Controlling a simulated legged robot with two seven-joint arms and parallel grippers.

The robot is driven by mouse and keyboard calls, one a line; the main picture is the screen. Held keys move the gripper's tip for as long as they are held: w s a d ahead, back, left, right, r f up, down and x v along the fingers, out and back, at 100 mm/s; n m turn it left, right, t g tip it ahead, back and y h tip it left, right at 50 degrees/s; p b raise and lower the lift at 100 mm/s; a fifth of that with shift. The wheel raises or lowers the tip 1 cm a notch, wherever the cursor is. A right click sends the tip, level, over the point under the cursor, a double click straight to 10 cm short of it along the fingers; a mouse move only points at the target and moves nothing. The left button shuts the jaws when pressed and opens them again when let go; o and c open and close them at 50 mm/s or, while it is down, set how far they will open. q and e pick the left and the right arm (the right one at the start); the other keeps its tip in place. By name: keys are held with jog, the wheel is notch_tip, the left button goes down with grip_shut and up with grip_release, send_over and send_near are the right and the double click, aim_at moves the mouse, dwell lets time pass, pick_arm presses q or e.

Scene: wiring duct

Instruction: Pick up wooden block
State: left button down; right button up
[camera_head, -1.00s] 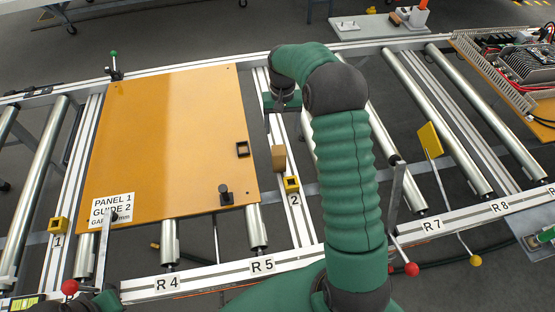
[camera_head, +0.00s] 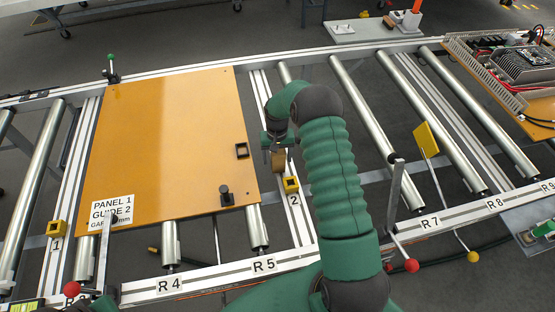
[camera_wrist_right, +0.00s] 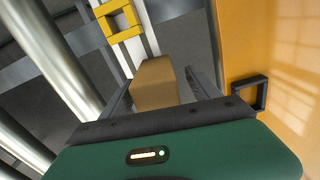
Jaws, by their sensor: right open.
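The wooden block (camera_head: 279,163) is a small tan block at the guide rail beside the orange panel, just above the yellow square marked near 2. My right gripper (camera_head: 273,148) is over it and partly hides it in the head view. In the right wrist view, the block (camera_wrist_right: 155,84) lies between the two open fingers of the gripper (camera_wrist_right: 158,82), with one finger on either side. I cannot tell whether either finger touches it. My left gripper does not show; only a green piece of mine shows at the lower left edge.
The orange panel (camera_head: 165,140) lies left of the block, with a black square fitting (camera_head: 241,151) near its right edge. A yellow square bracket (camera_head: 291,184) is close to the block. Metal rollers (camera_head: 365,98) and a yellow plate (camera_head: 426,139) stand to the right.

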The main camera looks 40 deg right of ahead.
jog(key=shift+r, duration=0.1)
jog(key=shift+c, duration=1.3)
jog(key=shift+s+d, duration=0.1)
jog(key=shift+d, duration=0.15)
jog(key=c, duration=0.7)
jog(key=shift+c, duration=1.4)
jog(key=shift+a, duration=0.1)
jog(key=shift+c, duration=1.4)
